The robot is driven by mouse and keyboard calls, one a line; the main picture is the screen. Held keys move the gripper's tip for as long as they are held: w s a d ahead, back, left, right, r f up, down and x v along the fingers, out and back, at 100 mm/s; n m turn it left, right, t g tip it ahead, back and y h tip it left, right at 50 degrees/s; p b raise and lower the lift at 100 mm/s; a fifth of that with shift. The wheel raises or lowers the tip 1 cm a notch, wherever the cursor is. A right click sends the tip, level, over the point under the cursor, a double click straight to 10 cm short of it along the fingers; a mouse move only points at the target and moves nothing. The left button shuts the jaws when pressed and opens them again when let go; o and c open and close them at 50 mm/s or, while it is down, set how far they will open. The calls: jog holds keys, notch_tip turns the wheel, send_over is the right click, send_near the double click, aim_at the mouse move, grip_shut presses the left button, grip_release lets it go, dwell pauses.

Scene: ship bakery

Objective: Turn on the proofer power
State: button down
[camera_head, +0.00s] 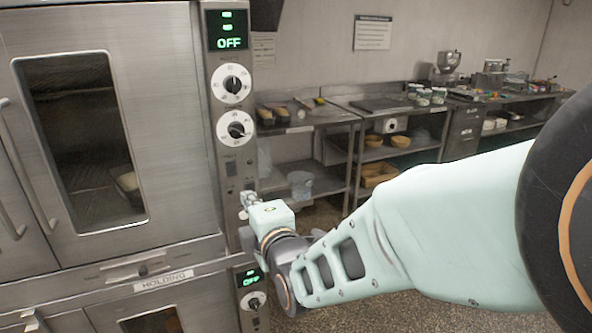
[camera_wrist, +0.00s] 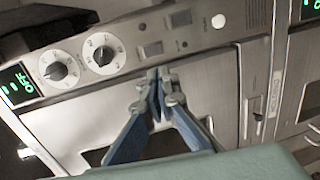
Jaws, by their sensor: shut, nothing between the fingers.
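The proofer is a steel cabinet with a glass-windowed door (camera_head: 170,140) and a vertical control panel (camera_head: 213,60) on its right side. The panel's upper display (camera_head: 228,29) reads OFF in green. Below it are two round dials (camera_head: 232,83) and small dark switches (camera_head: 230,168). In the wrist view the panel runs sideways, with the display (camera_wrist: 15,85) at left, the dials, rectangular switches (camera_wrist: 152,48) and a white round button (camera_wrist: 218,21). My gripper (camera_wrist: 161,74) is shut and empty, its tips by the panel's edge near the switches; contact cannot be told.
A lower unit marked HOLDING (camera_head: 163,281) has its own OFF display (camera_head: 250,278) and dial. Steel work tables (camera_head: 310,118) with bowls and jars stand along the back wall. Open floor lies between them and my arm.

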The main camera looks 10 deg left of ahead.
aim_at(232, 175)
jog(key=p+x, duration=0.3)
jog(key=x, duration=1.1)
jog(key=shift+f, duration=0.1)
jog(key=shift+w+f+b, duration=0.1)
jog(key=shift+f+b, duration=0.2)
jog(key=shift+b, duration=0.85)
jog(key=shift+w+a+f+t+y+b, duration=0.15)
jog(key=shift+t+y+b, duration=0.15)
jog(key=shift+b, duration=0.8)
jog(key=shift+r, duration=0.4)
jog(key=shift+f, duration=0.1)
